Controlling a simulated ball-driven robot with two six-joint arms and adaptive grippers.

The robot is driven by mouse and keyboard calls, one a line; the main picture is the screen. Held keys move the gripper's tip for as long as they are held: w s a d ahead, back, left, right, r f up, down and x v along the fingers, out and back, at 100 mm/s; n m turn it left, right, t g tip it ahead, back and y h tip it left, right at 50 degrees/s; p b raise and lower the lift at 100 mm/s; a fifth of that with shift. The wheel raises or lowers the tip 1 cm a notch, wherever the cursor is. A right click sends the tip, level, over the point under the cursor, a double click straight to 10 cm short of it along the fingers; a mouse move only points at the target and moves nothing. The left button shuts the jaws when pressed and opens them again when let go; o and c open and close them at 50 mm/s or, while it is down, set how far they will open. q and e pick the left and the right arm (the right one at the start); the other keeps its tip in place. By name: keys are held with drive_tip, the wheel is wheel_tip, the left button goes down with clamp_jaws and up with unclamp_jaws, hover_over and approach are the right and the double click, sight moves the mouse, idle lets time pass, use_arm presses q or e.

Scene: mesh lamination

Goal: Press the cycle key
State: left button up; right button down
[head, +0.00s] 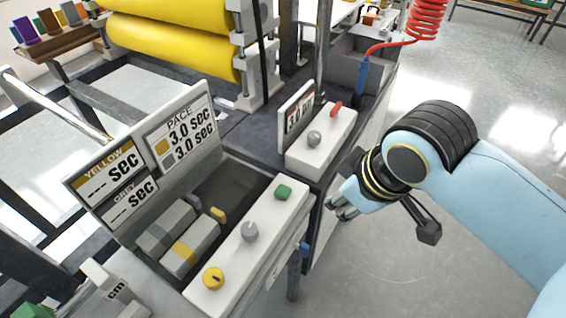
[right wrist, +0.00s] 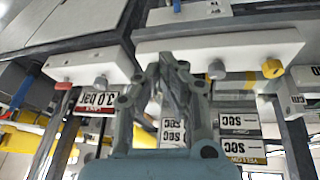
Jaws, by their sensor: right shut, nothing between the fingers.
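A white control box (head: 250,245) at the bench's front edge carries a green key (head: 283,191), a grey knob (head: 250,231) and a yellow knob (head: 213,278). No label marks which is the cycle key. My right gripper (head: 343,207) is shut and empty, right of the green key and apart from the box in the head view. In the right wrist view the picture is upside down; the shut fingers (right wrist: 172,76) overlap the box (right wrist: 225,38), with its grey knob (right wrist: 216,69) and yellow knob (right wrist: 272,68) beside them. The green key is not clear there. My left gripper is out of view.
Behind the box stand a display reading PACE 3.0 sec (head: 182,131) and grey and yellow blocks (head: 190,247). A second white box (head: 322,140) with a grey knob and red lever stands farther back. Yellow rollers (head: 170,50) are behind. Open floor lies to the right.

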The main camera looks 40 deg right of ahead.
drive_tip(key=w+r+n+t+p, duration=0.1)
drive_tip(key=w+r+n, duration=0.1)
drive_tip(key=w+r, duration=0.2)
drive_tip(key=n+t+y, duration=0.1)
drive_tip(key=n+t, duration=0.3)
drive_tip(key=n, duration=0.1)
hover_over(280, 192)
wheel_tip(280, 192, down, 3)
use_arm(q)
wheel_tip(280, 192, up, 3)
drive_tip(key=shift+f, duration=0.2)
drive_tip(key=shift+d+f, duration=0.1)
use_arm(e)
drive_tip(key=shift+f, duration=0.1)
wheel_tip(280, 192, down, 7)
drive_tip(key=b, duration=0.8)
use_arm(q)
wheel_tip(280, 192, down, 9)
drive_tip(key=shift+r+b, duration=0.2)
drive_tip(key=shift+b, duration=0.15)
use_arm(e)
drive_tip(key=shift+f, duration=0.8)
drive_tip(key=shift+f, duration=0.15)
drive_tip(key=shift+f, duration=0.25)
